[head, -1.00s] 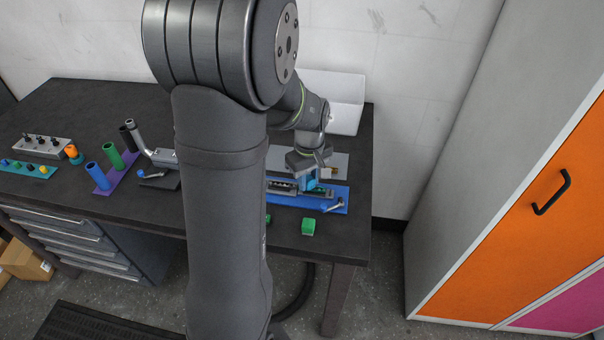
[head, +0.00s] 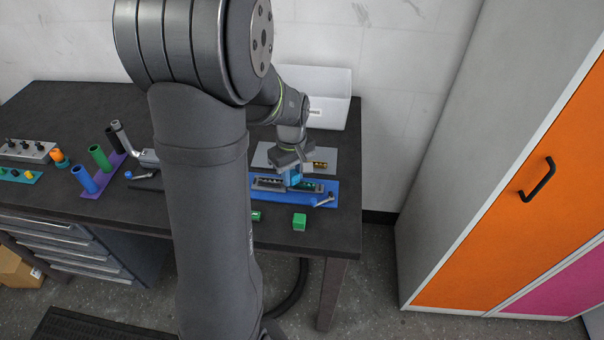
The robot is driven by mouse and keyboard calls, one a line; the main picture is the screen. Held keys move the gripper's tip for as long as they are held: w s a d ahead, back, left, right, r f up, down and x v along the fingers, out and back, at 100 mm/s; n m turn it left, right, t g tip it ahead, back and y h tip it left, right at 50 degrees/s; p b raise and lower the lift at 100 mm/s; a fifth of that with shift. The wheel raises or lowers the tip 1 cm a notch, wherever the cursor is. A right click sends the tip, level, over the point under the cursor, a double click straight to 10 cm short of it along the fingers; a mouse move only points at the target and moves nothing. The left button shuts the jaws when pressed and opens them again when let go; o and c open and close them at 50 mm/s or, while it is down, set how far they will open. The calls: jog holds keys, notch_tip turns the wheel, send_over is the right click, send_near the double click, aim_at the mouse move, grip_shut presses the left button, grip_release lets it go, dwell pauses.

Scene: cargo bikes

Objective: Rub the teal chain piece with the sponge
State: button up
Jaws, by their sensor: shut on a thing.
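My gripper (head: 292,168) is shut on a light blue block (head: 294,178), which looks like the sponge. It is held low over the long holder on the blue board (head: 332,188). A dark piece with a teal-green tint (head: 310,187) lies in the holder just right of the block and looks like the teal chain piece. Another dark piece (head: 269,183) lies to the left. The block is at or very near the holder; I cannot tell whether it touches the teal piece. The gripper hides part of the holder.
A small crank-like part (head: 323,202) lies at the board's right end. A green cube (head: 299,222) stands in front. A grey plate (head: 330,157) lies behind. Blue (head: 84,179) and green (head: 99,158) tubes stand on a purple base at left. An orange-fronted cabinet (head: 500,200) stands right.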

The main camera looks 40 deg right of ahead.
jog(key=shift+w+a+r, duration=0.15)
jog(key=shift+w+a, duration=0.1)
jog(key=shift+r, duration=3.95)
jog(key=w+a+f, duration=0.1)
jog(key=w+a, duration=0.3)
jog(key=w+a+f, duration=0.1)
jog(key=w+a, duration=0.3)
jog(key=a, duration=0.1)
jog(key=w+a+f, duration=0.2)
jog(key=w+a, duration=0.2)
jog(key=w, duration=0.1)
jog(key=shift+w+a, duration=0.1)
jog(key=shift+a, duration=0.15)
jog(key=w+a+f, duration=0.1)
jog(key=a, duration=0.2)
jog(key=w+a+f, duration=0.1)
jog(key=w+a, duration=0.1)
jog(key=a, duration=0.2)
jog(key=w+a, duration=0.2)
jog(key=a, duration=0.2)
jog(key=shift+w+a+f, duration=0.1)
jog(key=shift+w+f, duration=0.05)
jog(key=shift+f, duration=0.25)
jog(key=a, duration=0.3)
jog(key=w+a+f, duration=0.1)
jog(key=a, duration=0.2)
jog(key=w+a+f, duration=0.1)
jog(key=a, duration=0.2)
jog(key=shift+s, duration=0.1)
